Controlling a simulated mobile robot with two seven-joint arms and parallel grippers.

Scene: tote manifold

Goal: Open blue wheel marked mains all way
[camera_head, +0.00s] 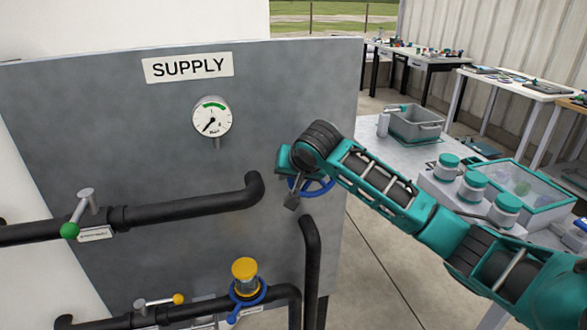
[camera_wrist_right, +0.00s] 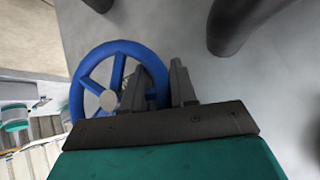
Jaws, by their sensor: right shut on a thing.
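A blue wheel with spokes (camera_wrist_right: 76,97) stands against the grey panel; in the head view only part of it (camera_head: 321,191) shows behind my right arm. My right gripper (camera_wrist_right: 167,82) is shut on its rim, one finger inside the ring and one outside, on the right side in the wrist view. In the head view this gripper (camera_head: 292,199) is at the wheel's left side. I cannot read a mains mark on either wheel. My left gripper is out of view.
A gauge (camera_head: 211,118) hangs under the SUPPLY sign (camera_head: 188,67). A bench with a grey tote (camera_head: 415,124) and jars stands at right.

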